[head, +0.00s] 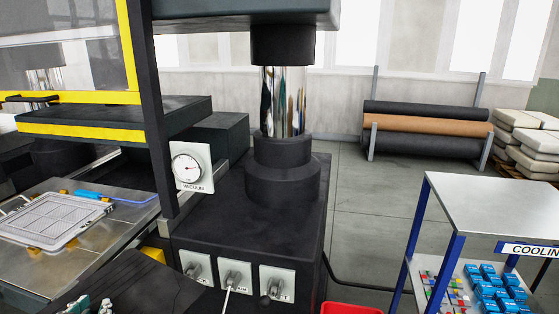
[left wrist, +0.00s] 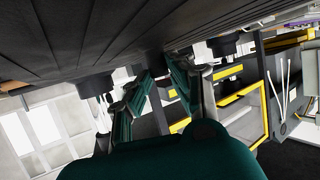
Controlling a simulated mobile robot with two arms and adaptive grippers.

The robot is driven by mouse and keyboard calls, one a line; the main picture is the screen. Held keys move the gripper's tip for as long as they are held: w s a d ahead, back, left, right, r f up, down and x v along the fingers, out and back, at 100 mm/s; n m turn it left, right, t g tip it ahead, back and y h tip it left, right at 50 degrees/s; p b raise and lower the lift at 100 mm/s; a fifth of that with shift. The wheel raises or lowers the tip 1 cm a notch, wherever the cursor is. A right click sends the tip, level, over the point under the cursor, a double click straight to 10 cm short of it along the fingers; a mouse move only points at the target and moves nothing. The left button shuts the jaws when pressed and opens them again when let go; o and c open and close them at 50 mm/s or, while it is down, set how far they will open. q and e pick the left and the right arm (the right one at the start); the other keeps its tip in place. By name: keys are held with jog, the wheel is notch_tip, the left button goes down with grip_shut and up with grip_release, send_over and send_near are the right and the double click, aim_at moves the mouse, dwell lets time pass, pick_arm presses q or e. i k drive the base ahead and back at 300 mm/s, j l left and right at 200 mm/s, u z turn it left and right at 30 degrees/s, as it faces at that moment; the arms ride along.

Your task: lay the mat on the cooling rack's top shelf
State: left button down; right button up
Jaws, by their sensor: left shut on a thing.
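The mat (head: 150,285) is a dark, flat sheet at the bottom left of the head view. Its grooved underside (left wrist: 110,35) fills the top of the left wrist view. My left gripper (head: 90,304), with green fingers, is shut on the mat's edge; its fingers also show in the left wrist view (left wrist: 150,95). The cooling rack (head: 408,270) stands at the right with blue posts and a "COOLIN..." sign, cut off by the picture edge. Its top shelf (head: 490,205) is bare grey metal. The mat is well left of the rack. My right gripper is not in view.
A black machine base with a vacuum gauge (head: 190,168) and switches (head: 236,276) stands between mat and rack. A red bin (head: 350,308) is at the bottom. Rolls (head: 425,127) and sacks (head: 535,145) stand behind.

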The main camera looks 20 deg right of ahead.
aim_at(494, 200)
jog(key=l, duration=0.75)
jog(key=i+l, duration=0.1)
jog(key=l, duration=0.6)
jog(key=i+l+z, duration=0.1)
jog(key=l, duration=1.35)
jog(key=i+z, duration=0.05)
